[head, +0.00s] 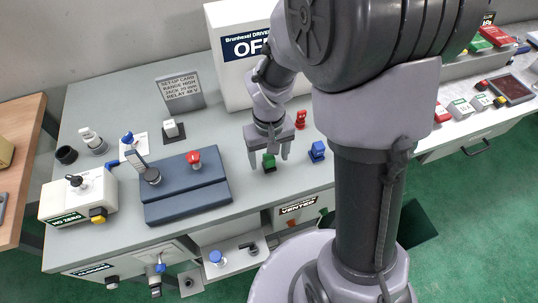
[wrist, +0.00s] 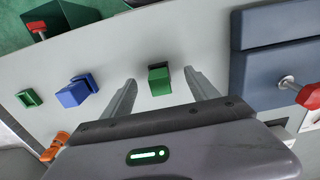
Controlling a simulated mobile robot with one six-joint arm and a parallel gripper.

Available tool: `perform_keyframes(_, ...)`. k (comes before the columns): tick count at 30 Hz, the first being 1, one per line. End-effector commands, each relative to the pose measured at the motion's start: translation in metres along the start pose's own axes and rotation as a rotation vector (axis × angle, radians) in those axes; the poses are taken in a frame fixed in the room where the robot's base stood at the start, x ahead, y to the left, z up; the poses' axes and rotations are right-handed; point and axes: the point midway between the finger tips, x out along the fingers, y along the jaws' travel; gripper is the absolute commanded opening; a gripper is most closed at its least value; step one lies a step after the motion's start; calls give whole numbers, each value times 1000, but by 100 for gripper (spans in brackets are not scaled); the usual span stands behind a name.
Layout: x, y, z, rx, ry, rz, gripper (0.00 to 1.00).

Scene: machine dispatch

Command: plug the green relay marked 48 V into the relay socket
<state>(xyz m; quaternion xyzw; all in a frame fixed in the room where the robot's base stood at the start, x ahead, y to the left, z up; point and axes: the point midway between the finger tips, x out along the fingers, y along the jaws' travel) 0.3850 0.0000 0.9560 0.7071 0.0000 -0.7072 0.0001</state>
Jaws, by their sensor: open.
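A green relay block (head: 269,162) stands on the grey bench below my gripper (head: 268,156) in the head view. In the wrist view the green block (wrist: 159,80) lies between the two fingertips of my open gripper (wrist: 160,78), with gaps on both sides. No voltage marking on it is readable. A second green piece (wrist: 30,97) is at the far left of the wrist view; my arm appears to hide it in the head view. I cannot clearly tell which item is the relay socket.
A blue block (head: 317,151) stands right of the green one, and a red piece (head: 300,118) behind. A slate-blue fixture (head: 185,187) with a red knob and lever is to the left. A setup card (head: 181,92) reads "RELAY 48 V". A white driver box (head: 235,70) stands behind.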

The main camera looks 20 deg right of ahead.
Motion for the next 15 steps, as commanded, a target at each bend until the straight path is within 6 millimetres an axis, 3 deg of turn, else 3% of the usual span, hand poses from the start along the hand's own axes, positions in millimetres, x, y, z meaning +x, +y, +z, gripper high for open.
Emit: perform_keyframes(15, -29, 0, 0, 0, 1, 0, 68)
